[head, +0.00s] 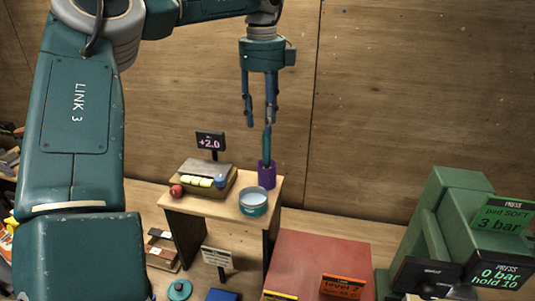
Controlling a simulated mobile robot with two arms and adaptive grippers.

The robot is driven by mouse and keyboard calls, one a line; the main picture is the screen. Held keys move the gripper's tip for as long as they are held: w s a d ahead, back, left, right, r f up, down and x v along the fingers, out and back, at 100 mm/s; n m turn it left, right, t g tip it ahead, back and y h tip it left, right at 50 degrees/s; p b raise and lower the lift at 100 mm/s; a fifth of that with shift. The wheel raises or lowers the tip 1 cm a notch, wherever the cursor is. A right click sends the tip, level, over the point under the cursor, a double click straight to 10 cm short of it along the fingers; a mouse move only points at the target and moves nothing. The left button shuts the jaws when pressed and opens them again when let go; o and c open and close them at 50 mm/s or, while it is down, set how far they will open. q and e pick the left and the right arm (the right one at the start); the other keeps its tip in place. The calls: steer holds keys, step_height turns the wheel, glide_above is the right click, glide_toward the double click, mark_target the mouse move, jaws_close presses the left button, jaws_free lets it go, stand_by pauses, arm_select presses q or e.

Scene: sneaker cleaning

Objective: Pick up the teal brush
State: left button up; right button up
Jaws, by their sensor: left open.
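My left gripper (260,122) hangs pointing down in the upper middle of the head view. Its two blue fingers are apart. Below it, a teal stick-like thing (267,147), which looks like the teal brush, stands nearly upright in a purple cup (267,176) at the back right of a small wooden stand (210,207). The brush's upper end is near the tip of the right finger. I cannot tell whether they touch or how far apart they are in depth. The brush's lower part is hidden in the cup. My right gripper is not in view.
On the stand are a teal-sided round bowl (254,202), a red ball (177,190) and a scale-like box (205,182) with a "+2.0" display (211,141). A reddish block (320,262) and a green press (455,215) stand to the right. A wooden wall rises behind.

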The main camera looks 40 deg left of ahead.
arm_select(q)
steer(key=shift+s+d+f+p, duration=0.15)
steer(key=shift+f+p, duration=0.05)
steer(key=shift+f, duration=0.4)
steer(key=shift+s+d+f+p, duration=0.1)
steer(key=shift+s+f+p, duration=0.05)
steer(key=shift+f, duration=1.1)
steer(key=p, duration=0.4)
glide_above(267, 167)
steer(key=f, duration=0.4)
steer(key=shift+w+a+f, duration=0.15)
steer(key=shift+w+a, duration=0.15)
steer(key=shift+f, duration=0.5)
steer(key=shift+c, duration=0.2)
steer(key=c, duration=0.8)
jaws_close()
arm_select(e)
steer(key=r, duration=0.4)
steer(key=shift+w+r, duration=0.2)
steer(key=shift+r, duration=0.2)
